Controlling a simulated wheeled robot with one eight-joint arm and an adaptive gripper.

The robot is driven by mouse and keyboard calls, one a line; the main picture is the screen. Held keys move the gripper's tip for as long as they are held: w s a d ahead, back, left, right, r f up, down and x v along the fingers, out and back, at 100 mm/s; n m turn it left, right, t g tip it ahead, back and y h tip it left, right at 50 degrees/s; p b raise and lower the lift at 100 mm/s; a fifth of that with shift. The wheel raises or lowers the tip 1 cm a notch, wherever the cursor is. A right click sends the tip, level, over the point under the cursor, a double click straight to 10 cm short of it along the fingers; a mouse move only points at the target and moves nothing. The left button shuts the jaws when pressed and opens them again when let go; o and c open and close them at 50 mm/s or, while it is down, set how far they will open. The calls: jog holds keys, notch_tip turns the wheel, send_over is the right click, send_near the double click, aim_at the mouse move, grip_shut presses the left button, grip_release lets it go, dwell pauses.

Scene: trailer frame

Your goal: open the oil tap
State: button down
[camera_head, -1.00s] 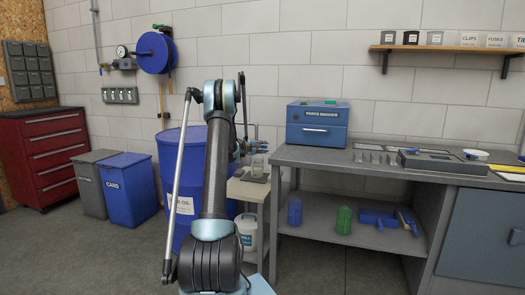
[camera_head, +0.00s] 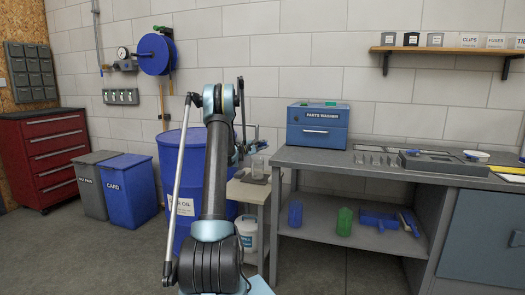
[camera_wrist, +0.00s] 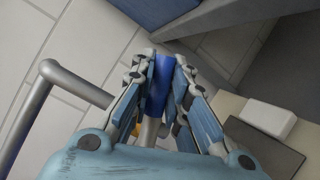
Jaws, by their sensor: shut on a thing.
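The oil tap's blue handle (camera_wrist: 157,84) stands between my gripper's fingers in the wrist view. My gripper (camera_wrist: 162,75) is shut on it, with blue pads on both sides. A pale metal stem (camera_wrist: 149,131) shows below the handle, partly hidden by my fingers. In the head view, the blue oil drum (camera_head: 168,150) stands behind my arm, its label partly covered. My gripper (camera_head: 248,143) is small there, just right of the drum, above a low stand. The tap itself cannot be made out in that view.
A white bucket (camera_head: 248,232) is below. A grey workbench (camera_head: 330,160) with a blue parts washer (camera_head: 318,127) is at right. A grey pipe (camera_wrist: 75,84) runs left of my gripper.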

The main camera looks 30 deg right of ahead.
jog(key=n, duration=0.1)
jog(key=r+n, duration=0.1)
jog(key=n+h, duration=0.1)
jog(key=shift+w+a+r+n+t, duration=0.25)
jog(key=shift+w+a+n+t, duration=0.05)
jog(key=shift+w+a, duration=0.1)
jog(key=shift+w+a+r+n+t+h, duration=0.15)
jog(key=shift+w+r+n+t+h, duration=0.1)
jog(key=shift+n, duration=0.4)
jog(key=shift+w+a+r+n+t+h, duration=0.2)
jog(key=shift+n+t, duration=0.1)
jog(key=shift+n, duration=0.4)
jog(key=shift+w+a+r+n+t+h, duration=0.15)
jog(key=shift+r+n+t, duration=0.1)
jog(key=shift+n, duration=0.4)
jog(key=c, duration=1.5)
grip_release()
jog(key=shift+c, duration=0.2)
jog(key=shift+a, duration=0.1)
jog(key=v, duration=0.8)
jog(key=shift+f, duration=0.15)
